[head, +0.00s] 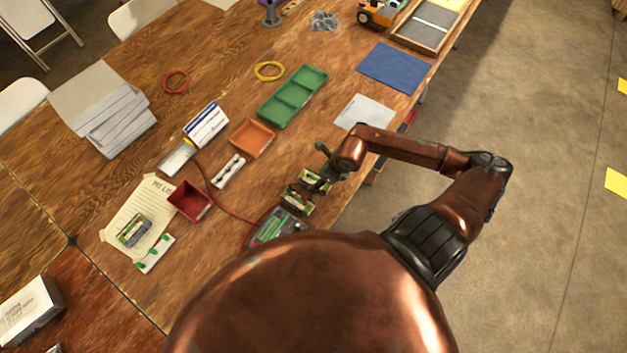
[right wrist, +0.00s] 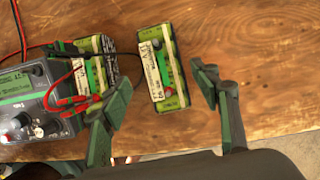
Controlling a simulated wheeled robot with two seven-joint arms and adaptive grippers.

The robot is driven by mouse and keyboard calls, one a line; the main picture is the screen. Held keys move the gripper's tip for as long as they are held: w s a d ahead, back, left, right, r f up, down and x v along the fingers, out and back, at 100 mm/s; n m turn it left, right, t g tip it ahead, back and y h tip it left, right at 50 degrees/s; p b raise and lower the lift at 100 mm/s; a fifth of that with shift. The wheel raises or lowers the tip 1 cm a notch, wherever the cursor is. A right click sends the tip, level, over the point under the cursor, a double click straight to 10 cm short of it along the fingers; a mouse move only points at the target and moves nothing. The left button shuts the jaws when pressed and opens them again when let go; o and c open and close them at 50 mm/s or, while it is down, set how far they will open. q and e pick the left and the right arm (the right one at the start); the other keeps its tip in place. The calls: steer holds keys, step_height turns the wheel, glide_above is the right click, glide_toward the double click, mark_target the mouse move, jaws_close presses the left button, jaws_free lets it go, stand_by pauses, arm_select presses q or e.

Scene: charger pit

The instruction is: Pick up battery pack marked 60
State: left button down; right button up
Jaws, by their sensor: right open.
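Two green-and-yellow battery packs lie side by side on the wooden table near its right edge in the head view: one battery pack (head: 315,181) nearly under my right gripper (head: 324,160), the other battery pack (head: 297,201) nearer the charger. In the right wrist view the first pack (right wrist: 164,82) lies between the spread fingers of my open right gripper (right wrist: 162,92), apart from both. The second pack (right wrist: 96,62) is beyond the left finger, partly covered by it and by cables. A third pack (head: 134,231) lies on a paper sheet. The number marks are too small to read.
A grey charger (head: 276,228) with red and black leads stands close to the two packs; it also shows in the right wrist view (right wrist: 35,100). A red bin (head: 189,202), an orange tray (head: 253,139) and a green tray (head: 293,93) stand farther off.

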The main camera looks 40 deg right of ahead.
mark_target(316, 179)
steer(key=x, duration=0.2)
steer(key=shift+w+d+f, duration=0.2)
steer(key=shift+d+f, duration=0.05)
steer(key=shift+f, duration=0.05)
steer(key=shift+x, duration=1.1)
steer(key=c, duration=1.5)
arm_select(q)
steer(key=shift+w, duration=0.6)
arm_select(e)
jaws_close()
